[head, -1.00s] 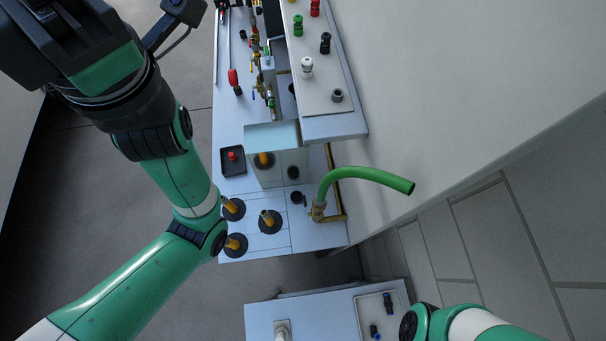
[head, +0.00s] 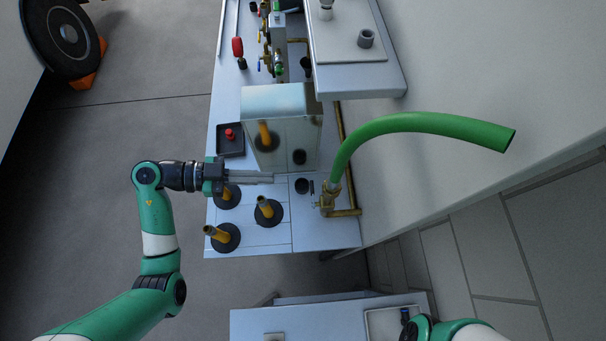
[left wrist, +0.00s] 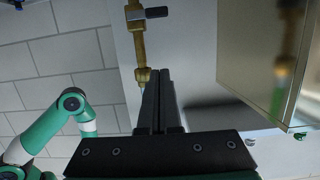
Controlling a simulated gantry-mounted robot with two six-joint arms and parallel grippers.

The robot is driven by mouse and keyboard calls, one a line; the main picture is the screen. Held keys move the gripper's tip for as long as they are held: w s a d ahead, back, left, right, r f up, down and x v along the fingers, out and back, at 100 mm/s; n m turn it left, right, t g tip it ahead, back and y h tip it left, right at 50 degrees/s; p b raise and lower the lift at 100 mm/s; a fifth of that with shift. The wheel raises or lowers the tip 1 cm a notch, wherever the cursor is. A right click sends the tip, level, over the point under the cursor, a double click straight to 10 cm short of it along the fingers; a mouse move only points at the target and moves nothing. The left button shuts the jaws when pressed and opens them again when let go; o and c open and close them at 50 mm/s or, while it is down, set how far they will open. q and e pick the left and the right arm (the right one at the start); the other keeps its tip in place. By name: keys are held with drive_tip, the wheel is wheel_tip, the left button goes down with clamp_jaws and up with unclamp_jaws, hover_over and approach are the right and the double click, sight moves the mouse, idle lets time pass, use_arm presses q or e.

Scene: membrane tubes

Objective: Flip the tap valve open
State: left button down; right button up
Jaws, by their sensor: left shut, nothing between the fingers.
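The brass tap (head: 327,201) stands at the right edge of the bench, with a curved green hose (head: 425,122) on it. A small dark lever (head: 311,187), apparently its valve handle, sticks out from the tap's left side. In the left wrist view the brass tap (left wrist: 138,45) runs down from the top, and the dark handle (left wrist: 156,12) points right. My left gripper (head: 272,178) is shut and empty, pointing right toward the tap with a visible gap. Its fingertips (left wrist: 160,71) overlap the lower end of the brass in the left wrist view. My right gripper is out of view.
A shiny metal box (head: 280,105) stands just behind my left gripper. Several yellow-topped black round fittings, one of them here (head: 265,210), stand below it. A black tray with a red knob (head: 230,136) is to the left. A second bench (head: 290,322) lies across a gap.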

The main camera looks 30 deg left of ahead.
use_arm(q)
drive_tip(key=shift+s+a+f, duration=0.1)
drive_tip(key=shift+f, duration=0.25)
drive_tip(key=b, duration=0.1)
hover_over(313, 194)
drive_tip(key=a, duration=0.4)
wheel_tip(313, 194, down, 2)
drive_tip(key=f+b, duration=0.1)
drive_tip(key=f, duration=0.1)
drive_tip(key=d+f+b, duration=0.1)
drive_tip(key=f, duration=0.1)
drive_tip(key=shift+f, duration=0.2)
